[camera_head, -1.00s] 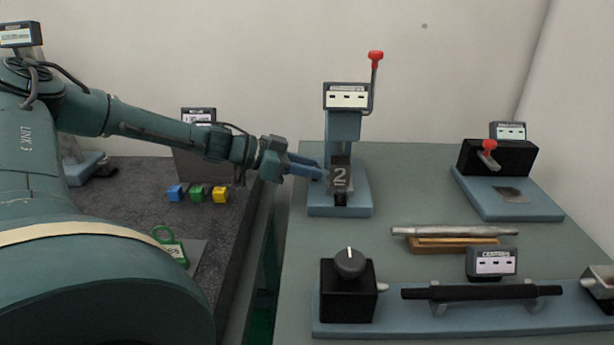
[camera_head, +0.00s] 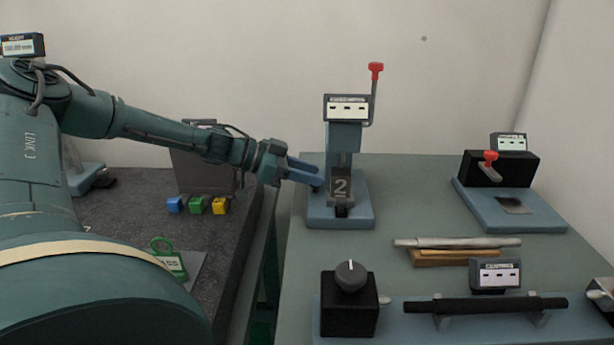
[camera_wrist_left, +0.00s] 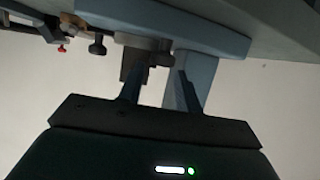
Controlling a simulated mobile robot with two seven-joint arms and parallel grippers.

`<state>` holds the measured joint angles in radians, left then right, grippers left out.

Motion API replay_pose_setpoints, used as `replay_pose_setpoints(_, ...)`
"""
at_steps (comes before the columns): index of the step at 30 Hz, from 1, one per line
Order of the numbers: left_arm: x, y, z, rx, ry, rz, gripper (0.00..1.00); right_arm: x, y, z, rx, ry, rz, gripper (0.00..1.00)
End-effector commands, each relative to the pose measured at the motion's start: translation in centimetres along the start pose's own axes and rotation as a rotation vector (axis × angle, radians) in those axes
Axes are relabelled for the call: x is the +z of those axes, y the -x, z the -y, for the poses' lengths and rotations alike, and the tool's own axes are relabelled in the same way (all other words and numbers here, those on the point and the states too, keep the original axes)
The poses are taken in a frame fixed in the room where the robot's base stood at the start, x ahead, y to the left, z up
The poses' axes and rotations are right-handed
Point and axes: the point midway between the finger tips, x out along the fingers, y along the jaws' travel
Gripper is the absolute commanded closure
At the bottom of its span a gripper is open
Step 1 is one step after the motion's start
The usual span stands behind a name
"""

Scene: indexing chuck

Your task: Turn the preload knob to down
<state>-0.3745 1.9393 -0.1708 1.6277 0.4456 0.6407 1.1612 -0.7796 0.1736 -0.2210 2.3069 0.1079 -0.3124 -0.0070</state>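A small dark knob-like part (camera_head: 317,188) shows at the left side of a blue press-like stand (camera_head: 343,135); I cannot tell whether it is the preload knob. A round dark knob with a white pointer line (camera_head: 351,275) sits on a black box at the front, its line pointing away from me. My left gripper (camera_head: 317,176) is at the stand's left side, beside the block marked 2 (camera_head: 341,188). In the left wrist view its fingers (camera_wrist_left: 160,82) are apart, with a dark cylindrical part (camera_wrist_left: 160,59) near the tips; contact is unclear. My right gripper is out of view.
The stand carries a red-tipped lever (camera_head: 376,71). A metal rod (camera_head: 455,243) on a wooden rest and a black bar (camera_head: 485,305) lie to the right. A black box with a red lever (camera_head: 498,168) stands behind. Coloured cubes (camera_head: 198,205) sit on the left table.

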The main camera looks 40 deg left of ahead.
Motion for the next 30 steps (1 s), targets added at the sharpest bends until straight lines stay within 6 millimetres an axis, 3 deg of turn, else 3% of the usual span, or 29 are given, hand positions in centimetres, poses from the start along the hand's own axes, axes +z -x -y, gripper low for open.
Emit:
replay_pose_setpoints(6, -4.4, 1.8, 0.1, -0.003, -0.006, -0.001, 0.66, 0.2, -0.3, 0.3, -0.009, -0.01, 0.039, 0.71)
replay_pose_setpoints(12, -7.2, 3.0, 0.1, -0.002, -0.003, 0.0, 0.66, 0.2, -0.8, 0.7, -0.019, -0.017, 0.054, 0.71)
replay_pose_setpoints(24, -8.1, 3.4, 0.1, -0.002, 0.0, 0.001, 0.66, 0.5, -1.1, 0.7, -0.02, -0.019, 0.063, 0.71)
replay_pose_setpoints(30, -8.4, 3.3, -0.3, 0.012, 0.009, 0.005, 0.53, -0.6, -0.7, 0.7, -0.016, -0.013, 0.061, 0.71)
